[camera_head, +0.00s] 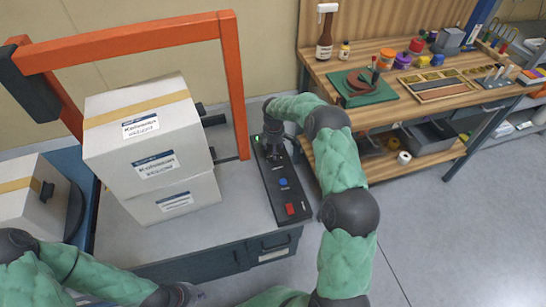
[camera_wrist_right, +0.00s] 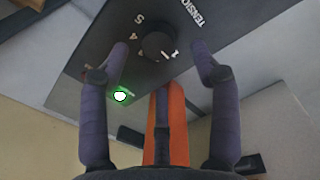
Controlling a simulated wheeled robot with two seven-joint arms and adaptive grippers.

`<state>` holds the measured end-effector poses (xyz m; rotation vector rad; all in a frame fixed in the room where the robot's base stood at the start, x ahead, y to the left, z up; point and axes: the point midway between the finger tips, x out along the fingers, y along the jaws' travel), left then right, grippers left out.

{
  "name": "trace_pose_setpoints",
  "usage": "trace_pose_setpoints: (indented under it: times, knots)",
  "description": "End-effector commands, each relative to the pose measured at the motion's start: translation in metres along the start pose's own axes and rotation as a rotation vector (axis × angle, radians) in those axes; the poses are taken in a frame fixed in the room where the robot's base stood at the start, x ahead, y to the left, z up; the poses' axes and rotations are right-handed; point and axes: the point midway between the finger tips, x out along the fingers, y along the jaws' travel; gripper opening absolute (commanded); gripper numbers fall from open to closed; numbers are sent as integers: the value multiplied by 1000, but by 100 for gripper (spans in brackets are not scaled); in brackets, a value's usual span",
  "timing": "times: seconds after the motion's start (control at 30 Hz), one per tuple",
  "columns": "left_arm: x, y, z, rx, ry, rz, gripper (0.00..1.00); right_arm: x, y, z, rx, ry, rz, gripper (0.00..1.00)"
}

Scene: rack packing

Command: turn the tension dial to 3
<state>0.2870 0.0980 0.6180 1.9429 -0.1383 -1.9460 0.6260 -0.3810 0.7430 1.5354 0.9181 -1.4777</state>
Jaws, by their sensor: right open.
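The tension dial (camera_wrist_right: 159,45) is a round black knob on a dark panel marked "TENSION", with numbers such as 5 and 4 around it. Its exact setting is too small to read surely. My right gripper (camera_wrist_right: 160,48) is open, with one finger on each side of the knob and visible gaps between. In the head view my right gripper (camera_head: 271,147) is over the far end of the long black control panel (camera_head: 268,190) and hides the dial. My left gripper (camera_head: 188,294) is low at the left, in front of the machine; its fingers are unclear.

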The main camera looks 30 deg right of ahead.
Motion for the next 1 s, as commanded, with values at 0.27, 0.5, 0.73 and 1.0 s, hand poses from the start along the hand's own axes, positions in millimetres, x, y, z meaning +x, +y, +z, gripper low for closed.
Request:
trace_pose_setpoints:
  times: [0.27,0.5,0.73,1.0]
  knots:
    - [13,-5,-1,0,0,0,0,38,0,0,0,0,1,63]
    - [14,-5,-1,0,0,0,0,45,1,0,0,0,2,63]
    - [14,-5,-1,0,0,0,0,45,0,0,0,0,2,52]
    - [14,-5,-1,0,0,0,0,45,0,-1,0,1,1,9]
